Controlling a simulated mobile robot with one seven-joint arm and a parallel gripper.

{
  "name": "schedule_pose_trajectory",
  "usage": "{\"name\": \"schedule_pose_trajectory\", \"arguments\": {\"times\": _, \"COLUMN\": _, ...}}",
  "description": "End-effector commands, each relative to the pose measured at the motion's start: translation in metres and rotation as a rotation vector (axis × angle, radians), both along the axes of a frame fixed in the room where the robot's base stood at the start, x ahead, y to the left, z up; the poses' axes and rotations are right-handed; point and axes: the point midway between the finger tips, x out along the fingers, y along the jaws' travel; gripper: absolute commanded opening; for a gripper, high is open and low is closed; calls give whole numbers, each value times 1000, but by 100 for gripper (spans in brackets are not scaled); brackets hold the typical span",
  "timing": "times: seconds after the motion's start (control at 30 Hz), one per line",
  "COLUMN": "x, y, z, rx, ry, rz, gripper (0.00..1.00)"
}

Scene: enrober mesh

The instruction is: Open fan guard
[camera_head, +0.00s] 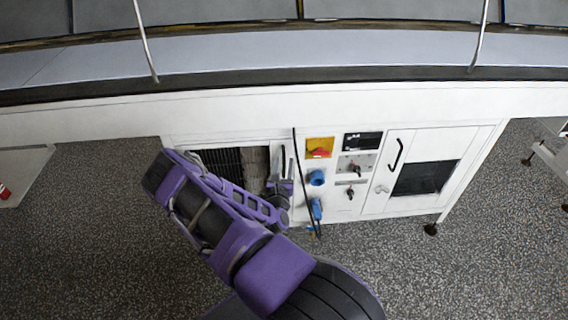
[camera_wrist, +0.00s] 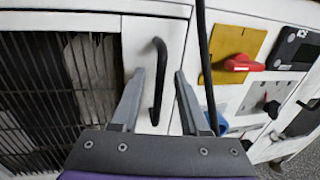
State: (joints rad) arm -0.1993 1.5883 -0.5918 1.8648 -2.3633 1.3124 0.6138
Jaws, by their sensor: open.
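The fan guard is a white-framed panel with a black slatted grille (camera_head: 222,163) on the left of the machine's front; the grille fills the left of the wrist view (camera_wrist: 30,95). Its black upright handle (camera_wrist: 157,85) is on the white strip right of the grille. My gripper (camera_wrist: 160,74) is open, with its two grey fingers pointing at the panel. I cannot tell how deep the fingers reach. In the head view my arm hides the grille's lower part.
Right of the guard are a hanging black cable (camera_head: 301,180), a yellow plate with red switch (camera_head: 319,148), blue sockets (camera_head: 317,178) and another door with a black handle (camera_head: 398,153). The conveyor edge (camera_head: 330,75) overhangs above.

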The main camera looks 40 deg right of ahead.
Motion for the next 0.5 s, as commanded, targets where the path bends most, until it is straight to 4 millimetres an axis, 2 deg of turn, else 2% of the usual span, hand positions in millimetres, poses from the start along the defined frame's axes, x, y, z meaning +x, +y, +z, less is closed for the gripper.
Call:
{"name": "schedule_pose_trajectory", "arguments": {"times": 0.17, "x": 9, "y": -9, "z": 0, "rx": 0, "ry": -1, "rz": -1, "gripper": 45}}
{"name": "schedule_pose_trajectory", "arguments": {"times": 0.43, "x": 11, "y": -10, "z": 0, "rx": 0, "ry": 0, "rz": 0, "gripper": 45}}
{"name": "schedule_pose_trajectory", "arguments": {"times": 0.47, "x": 10, "y": -10, "z": 0, "rx": 0, "ry": 0, "rz": 0, "gripper": 43}}
{"name": "schedule_pose_trajectory", "arguments": {"times": 0.5, "x": 10, "y": -10, "z": 0, "rx": 0, "ry": 0, "rz": 0, "gripper": 36}}
